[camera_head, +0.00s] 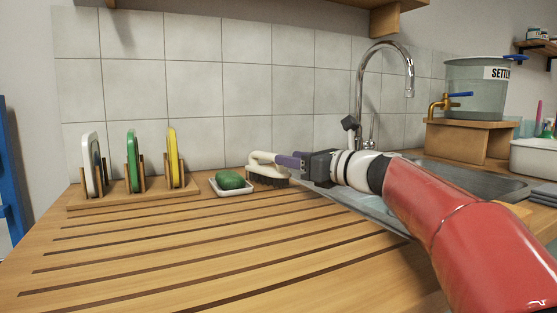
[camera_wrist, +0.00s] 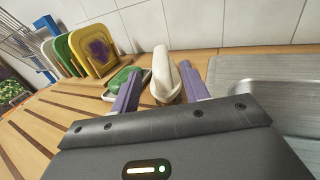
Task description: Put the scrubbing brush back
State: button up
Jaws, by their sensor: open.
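The scrubbing brush (camera_head: 262,159) has a cream, looped handle and dark bristles. It stands bristles down on the wooden counter beside the soap dish, near the tiled wall. My gripper (camera_head: 283,160) reaches it from the right with its purple fingers. In the wrist view, the brush (camera_wrist: 161,78) lies between the two spread fingers of my gripper (camera_wrist: 159,74), and some space shows beside it. The gripper is open; whether either finger touches the brush I cannot tell. The brush's near end is partly hidden by my gripper's body.
A green soap (camera_head: 230,180) lies in a white dish (camera_head: 232,191) just left of the brush. A wooden rack (camera_head: 150,198) holds white, green and yellow boards farther left. The sink (camera_head: 470,179) and faucet (camera_head: 409,75) are to the right. The grooved counter in front is clear.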

jog(key=shift+v, duration=2.75)
